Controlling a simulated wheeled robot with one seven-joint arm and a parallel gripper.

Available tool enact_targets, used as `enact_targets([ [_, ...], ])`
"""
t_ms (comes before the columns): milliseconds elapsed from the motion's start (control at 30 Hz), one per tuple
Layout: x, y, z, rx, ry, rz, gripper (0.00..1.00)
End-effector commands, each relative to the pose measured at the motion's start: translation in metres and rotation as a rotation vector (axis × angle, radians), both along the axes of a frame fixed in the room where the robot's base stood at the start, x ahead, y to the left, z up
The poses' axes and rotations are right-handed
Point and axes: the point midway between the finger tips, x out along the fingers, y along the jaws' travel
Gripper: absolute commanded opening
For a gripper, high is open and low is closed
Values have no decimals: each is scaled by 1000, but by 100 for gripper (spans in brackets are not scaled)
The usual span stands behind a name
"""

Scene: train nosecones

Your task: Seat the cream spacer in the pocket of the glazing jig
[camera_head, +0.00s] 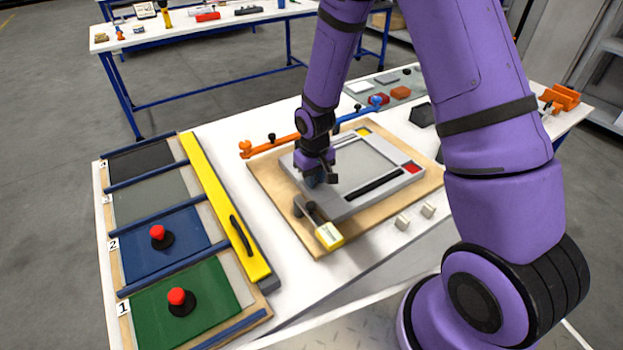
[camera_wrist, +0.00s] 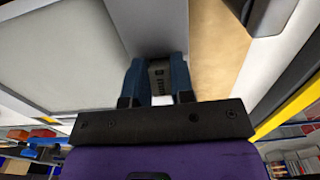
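The glazing jig is a wooden board (camera_head: 270,187) carrying a grey frame (camera_head: 345,208) around a pale pane (camera_head: 362,163). My gripper (camera_head: 316,178) points down at the frame's left corner. In the wrist view its two blue fingers (camera_wrist: 157,80) close on both sides of a small pale block with dark marks, apparently the cream spacer (camera_wrist: 158,76). The block looks greyish in shadow. It is at the end of the grey frame strip (camera_wrist: 150,25). The pocket is hidden around the fingers, and I cannot tell whether the block is inside it.
Orange and blue arms (camera_head: 270,146) run along the jig's back. A yellow bar (camera_head: 225,205) lies left.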

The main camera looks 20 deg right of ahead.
Motion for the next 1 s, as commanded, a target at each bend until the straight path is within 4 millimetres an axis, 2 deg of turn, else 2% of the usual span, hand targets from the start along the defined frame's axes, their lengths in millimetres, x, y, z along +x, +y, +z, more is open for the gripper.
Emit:
enact_targets([
  [300,0,0,1,0,0,0,0],
  [433,0,0,8,0,-2,-1,0],
  [567,1,-1,26,0,-4,-1,0],
  [800,1,0,68,0,-4,-1,0],
  [1000,1,0,93,0,-2,-1,0],
])
